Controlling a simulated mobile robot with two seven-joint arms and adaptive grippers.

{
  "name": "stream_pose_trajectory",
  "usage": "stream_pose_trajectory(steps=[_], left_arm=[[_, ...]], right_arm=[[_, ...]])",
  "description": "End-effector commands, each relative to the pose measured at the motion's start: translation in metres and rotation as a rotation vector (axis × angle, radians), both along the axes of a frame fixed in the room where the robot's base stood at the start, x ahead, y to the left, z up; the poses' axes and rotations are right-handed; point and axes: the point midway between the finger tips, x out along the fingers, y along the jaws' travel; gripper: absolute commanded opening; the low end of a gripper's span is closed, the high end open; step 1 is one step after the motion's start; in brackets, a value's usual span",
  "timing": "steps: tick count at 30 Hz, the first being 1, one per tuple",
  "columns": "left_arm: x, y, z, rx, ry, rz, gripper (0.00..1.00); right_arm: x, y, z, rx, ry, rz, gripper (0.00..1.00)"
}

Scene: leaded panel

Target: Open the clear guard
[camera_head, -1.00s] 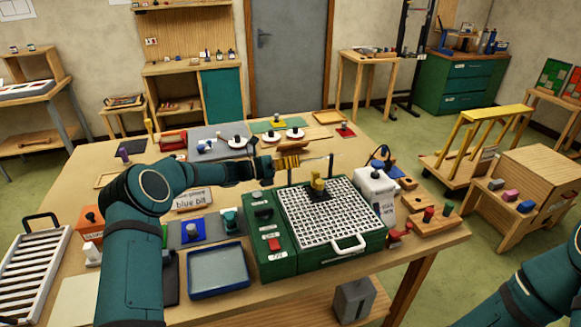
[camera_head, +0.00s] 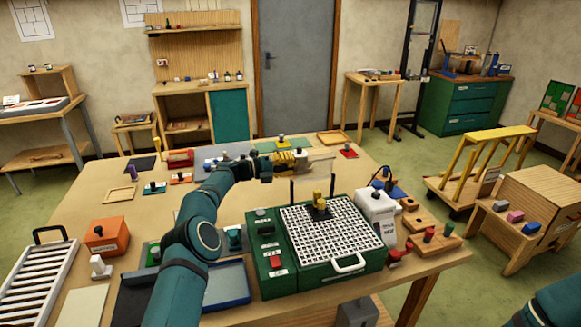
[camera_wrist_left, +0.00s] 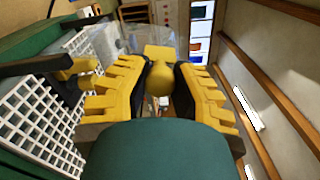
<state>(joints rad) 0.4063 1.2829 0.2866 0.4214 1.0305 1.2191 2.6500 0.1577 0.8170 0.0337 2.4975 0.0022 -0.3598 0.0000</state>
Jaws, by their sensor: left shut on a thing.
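The clear guard (camera_head: 312,180) is a see-through pane standing raised at the back of the green machine (camera_head: 280,280). In the wrist view the guard (camera_wrist_left: 150,38) shows as a faint clear sheet beyond the fingers. My left gripper (camera_head: 287,162) is behind the machine at the guard's upper edge. In the wrist view its yellow fingers (camera_wrist_left: 160,85) are shut on a round yellow knob (camera_wrist_left: 160,78). The knob's join to the guard is hard to see. A yellow piece on a black base (camera_head: 319,203) sits on the white grid (camera_head: 335,235). My right gripper is out of view.
A white box (camera_head: 377,215) stands right of the machine, beside wooden blocks with colored pegs (camera_head: 433,230). A blue tray (camera_head: 235,285) lies to the left, partly behind my arm. Small knobbed pieces and plates fill the table's far side.

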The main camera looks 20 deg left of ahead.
Motion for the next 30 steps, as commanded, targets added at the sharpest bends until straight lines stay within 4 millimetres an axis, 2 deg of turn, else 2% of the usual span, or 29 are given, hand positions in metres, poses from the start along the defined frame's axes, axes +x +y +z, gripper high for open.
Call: stream_pose_trajectory(steps=[9, 23, 24, 27, 30], left_arm=[[0.0008, 0.0000, 0.0018, -0.055, 0.082, 0.000, 0.00], [0.0008, 0.0002, 0.0015, -0.064, 0.095, 0.000, 0.00], [0.0007, 0.0001, 0.0015, -0.064, 0.095, 0.000, 0.28], [0.0007, 0.0003, 0.0014, -0.064, 0.095, 0.000, 0.58], [0.0007, 0.0003, 0.0014, -0.063, 0.094, 0.000, 0.58]], right_arm=[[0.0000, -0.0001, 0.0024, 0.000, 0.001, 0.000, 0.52], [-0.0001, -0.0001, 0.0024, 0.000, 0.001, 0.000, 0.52], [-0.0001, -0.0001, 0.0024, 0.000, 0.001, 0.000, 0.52], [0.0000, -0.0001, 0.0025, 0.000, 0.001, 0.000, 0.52], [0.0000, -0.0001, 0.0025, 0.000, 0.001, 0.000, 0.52]])
